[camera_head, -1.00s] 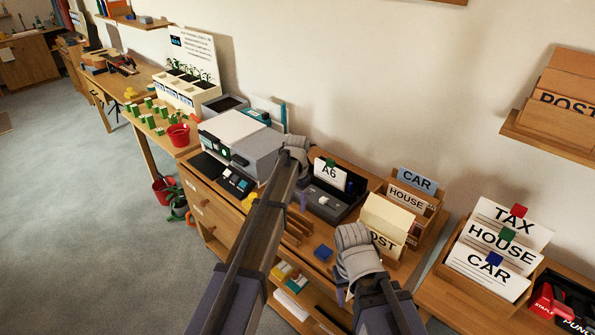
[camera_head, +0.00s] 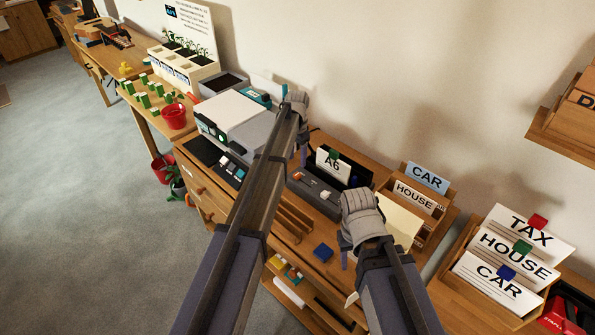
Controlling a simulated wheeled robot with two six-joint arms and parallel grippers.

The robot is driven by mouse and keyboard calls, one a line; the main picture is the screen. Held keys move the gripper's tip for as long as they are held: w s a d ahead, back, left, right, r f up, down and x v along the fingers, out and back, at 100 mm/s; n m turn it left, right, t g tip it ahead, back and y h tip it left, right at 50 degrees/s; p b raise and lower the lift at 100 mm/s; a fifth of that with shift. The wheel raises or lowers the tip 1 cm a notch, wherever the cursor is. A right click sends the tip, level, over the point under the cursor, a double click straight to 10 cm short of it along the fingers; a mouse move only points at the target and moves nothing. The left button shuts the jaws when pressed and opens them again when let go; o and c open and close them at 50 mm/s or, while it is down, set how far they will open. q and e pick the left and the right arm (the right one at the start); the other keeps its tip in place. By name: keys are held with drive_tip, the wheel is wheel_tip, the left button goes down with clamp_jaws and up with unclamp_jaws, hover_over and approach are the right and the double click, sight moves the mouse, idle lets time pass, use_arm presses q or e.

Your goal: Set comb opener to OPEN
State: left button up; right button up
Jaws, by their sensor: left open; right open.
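No part is clearly labelled as the comb opener; I cannot tell which control it is. A dark machine (camera_head: 316,193) with a small orange part on its top stands on the wooden desk, beside an upright A6 card (camera_head: 333,165). A white and grey machine (camera_head: 235,117) stands to its left. My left gripper (camera_head: 303,152) is open in front of the wall side of the desk, between these machines in the picture; its fingers are small and partly hidden. My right gripper (camera_head: 343,253) is open, pointing down to the right of the dark machine. Neither holds anything visible.
A small blue block (camera_head: 323,252) lies on the desk near my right gripper. A wooden sorter (camera_head: 432,213) with CAR and HOUSE cards stands right of it. A second sorter (camera_head: 470,262) holds TAX, HOUSE and CAR cards. A red pot (camera_head: 173,117) stands left. The floor at left is clear.

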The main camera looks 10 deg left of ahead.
sight(297, 174)
use_arm(q)
wheel_tip(297, 174, down, 8)
drive_tip(key=b, duration=0.7)
drive_tip(key=shift+r, duration=0.2)
use_arm(e)
wheel_tip(297, 174, down, 8)
drive_tip(key=shift+r, duration=0.25)
use_arm(q)
drive_tip(key=shift+r, duration=0.1)
clamp_jaws()
